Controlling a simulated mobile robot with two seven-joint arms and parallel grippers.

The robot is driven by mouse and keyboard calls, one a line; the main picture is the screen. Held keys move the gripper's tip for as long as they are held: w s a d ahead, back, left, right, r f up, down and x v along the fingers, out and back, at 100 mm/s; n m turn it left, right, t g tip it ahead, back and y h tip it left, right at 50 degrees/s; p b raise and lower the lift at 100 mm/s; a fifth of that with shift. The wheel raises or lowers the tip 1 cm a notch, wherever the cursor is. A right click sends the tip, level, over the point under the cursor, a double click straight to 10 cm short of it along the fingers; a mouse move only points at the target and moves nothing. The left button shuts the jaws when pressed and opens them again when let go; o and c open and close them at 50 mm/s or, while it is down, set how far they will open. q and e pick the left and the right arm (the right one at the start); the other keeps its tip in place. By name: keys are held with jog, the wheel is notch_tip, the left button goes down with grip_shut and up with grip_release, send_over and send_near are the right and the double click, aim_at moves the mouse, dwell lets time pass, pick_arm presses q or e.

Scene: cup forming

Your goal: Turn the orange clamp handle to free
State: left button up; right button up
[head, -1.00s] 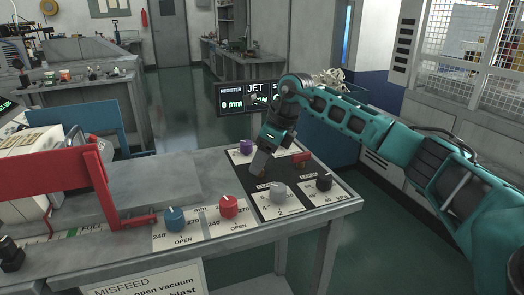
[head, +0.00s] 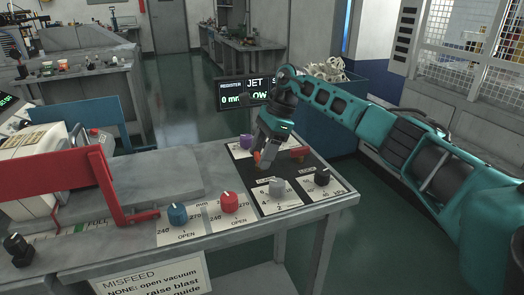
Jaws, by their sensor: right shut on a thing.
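The orange clamp handle (head: 257,156) shows as a small orange patch at the fingertips of my right gripper (head: 262,163), over the dark panel (head: 283,166) on the bench. The gripper points down and is shut on it. The fingers hide most of the handle, so its exact angle cannot be told. My left gripper is not in view.
A red-brown lever (head: 299,152) lies just right of my gripper. A purple knob (head: 246,142), a grey knob (head: 277,185), a black knob (head: 322,176), a red knob (head: 229,202) and a blue knob (head: 177,213) stand around. A red frame (head: 75,167) is at left.

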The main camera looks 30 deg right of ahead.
dwell(0.5)
jog(key=o, duration=0.8)
jog(key=shift+o, duration=1.3)
jog(key=v, duration=1.3)
jog(key=shift+w, duration=0.1)
